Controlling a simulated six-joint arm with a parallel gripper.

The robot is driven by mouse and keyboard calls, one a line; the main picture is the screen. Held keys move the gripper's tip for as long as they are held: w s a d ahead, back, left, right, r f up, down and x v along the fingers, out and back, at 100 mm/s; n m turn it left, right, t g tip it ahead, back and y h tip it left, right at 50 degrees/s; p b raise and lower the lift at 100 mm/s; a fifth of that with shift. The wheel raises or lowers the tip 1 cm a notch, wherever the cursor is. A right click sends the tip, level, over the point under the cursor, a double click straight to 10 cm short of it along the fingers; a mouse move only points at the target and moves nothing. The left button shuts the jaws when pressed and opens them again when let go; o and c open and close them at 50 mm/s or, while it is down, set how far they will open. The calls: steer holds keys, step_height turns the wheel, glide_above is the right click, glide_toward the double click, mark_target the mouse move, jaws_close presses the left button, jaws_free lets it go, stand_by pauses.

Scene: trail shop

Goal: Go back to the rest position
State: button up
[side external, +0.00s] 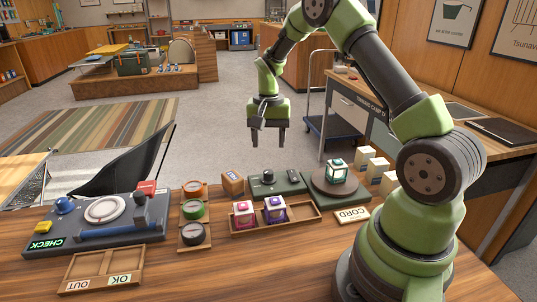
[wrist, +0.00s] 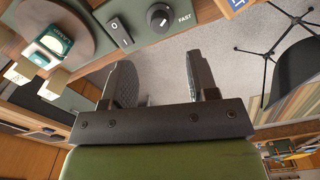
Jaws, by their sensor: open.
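My gripper (side external: 268,138) hangs above and behind the wooden bench, pointing down, with its two fingers apart and nothing between them. In the wrist view my gripper (wrist: 167,82) also shows open, with grey floor beyond the fingers. My arm rises from the bench at the right and bends over toward the middle.
Cream boxes (side external: 378,167) stand at right.

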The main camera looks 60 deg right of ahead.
steer(key=shift+r, duration=0.45)
steer(key=s+a+r+n+t, duration=0.2)
steer(key=a+r, duration=0.3)
steer(key=r, duration=0.2)
steer(key=s+a+r+n+t, duration=0.1)
steer(key=s+a+r, duration=0.2)
steer(key=a+r, duration=0.3)
steer(key=s+a+r+n+t+y, duration=0.1)
steer(key=s+a+r+n+t, duration=0.1)
steer(key=s+a, duration=0.2)
steer(key=s+a+r+n+t+y, duration=0.1)
steer(key=s+a+r+n+t, duration=0.1)
steer(key=s, duration=0.7)
steer(key=shift+s+a+r+n, duration=0.4)
steer(key=shift+a+r+n, duration=0.1)
steer(key=shift+a, duration=0.45)
